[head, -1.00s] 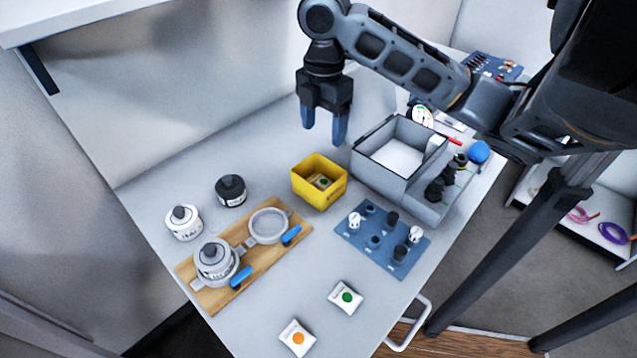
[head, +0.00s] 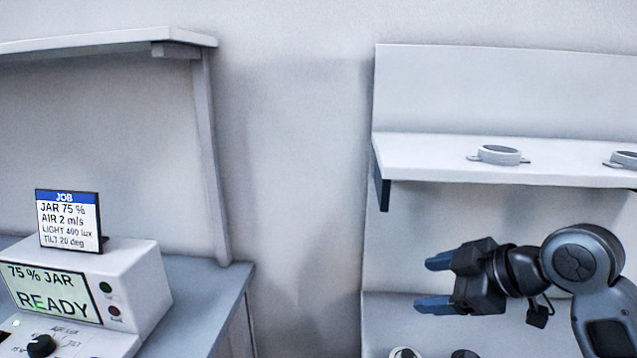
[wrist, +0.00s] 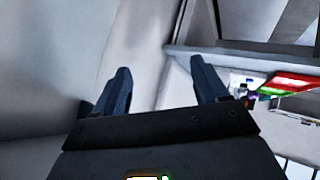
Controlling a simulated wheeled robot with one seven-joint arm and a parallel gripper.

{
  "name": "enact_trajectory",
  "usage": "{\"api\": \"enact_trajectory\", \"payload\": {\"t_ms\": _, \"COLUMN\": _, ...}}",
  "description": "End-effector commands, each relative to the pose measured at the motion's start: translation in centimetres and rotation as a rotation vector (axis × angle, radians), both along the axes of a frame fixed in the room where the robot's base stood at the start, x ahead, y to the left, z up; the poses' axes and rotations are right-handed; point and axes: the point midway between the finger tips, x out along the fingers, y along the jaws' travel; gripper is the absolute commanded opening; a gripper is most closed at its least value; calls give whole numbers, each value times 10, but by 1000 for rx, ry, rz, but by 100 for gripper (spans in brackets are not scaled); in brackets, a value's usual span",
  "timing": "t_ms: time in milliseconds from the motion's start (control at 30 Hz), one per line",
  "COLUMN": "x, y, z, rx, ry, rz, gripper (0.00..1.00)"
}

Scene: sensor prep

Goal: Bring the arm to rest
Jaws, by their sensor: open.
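My gripper (head: 432,284) is at the lower right of the head view, with its blue fingers pointing left. The fingers are apart and nothing shows between them. It is in the air in front of the right-hand unit, below its shelf (head: 440,158). Part of my arm shows at the right edge of the head view.
At left, a white console (head: 120,290) reads "75 % JAR READY", with a job card (head: 68,220) on top. Two grey ring-shaped parts, one nearer (head: 499,154), sit on the right shelf. A bare wall gap (head: 300,200) separates the units. Jar tops show at the bottom edge.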

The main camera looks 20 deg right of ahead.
Motion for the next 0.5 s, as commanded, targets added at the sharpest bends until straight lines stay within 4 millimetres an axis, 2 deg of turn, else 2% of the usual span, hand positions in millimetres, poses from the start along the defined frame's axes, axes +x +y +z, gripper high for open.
{"api": "enact_trajectory", "payload": {"t_ms": 33, "x": 13, "y": 24, "z": 7, "rx": 72, "ry": -64, "rz": -19, "gripper": 73}}
{"api": "enact_trajectory", "payload": {"t_ms": 133, "x": 30, "y": 56, "z": 20, "rx": 200, "ry": -172, "rz": -79, "gripper": 73}}
{"api": "enact_trajectory", "payload": {"t_ms": 233, "x": 38, "y": 84, "z": 28, "rx": 332, "ry": -255, "rz": -146, "gripper": 73}}
{"api": "enact_trajectory", "payload": {"t_ms": 367, "x": 37, "y": 115, "z": 27, "rx": 491, "ry": -326, "rz": -244, "gripper": 73}}
{"api": "enact_trajectory", "payload": {"t_ms": 500, "x": 22, "y": 143, "z": 14, "rx": 635, "ry": -366, "rz": -357, "gripper": 73}}
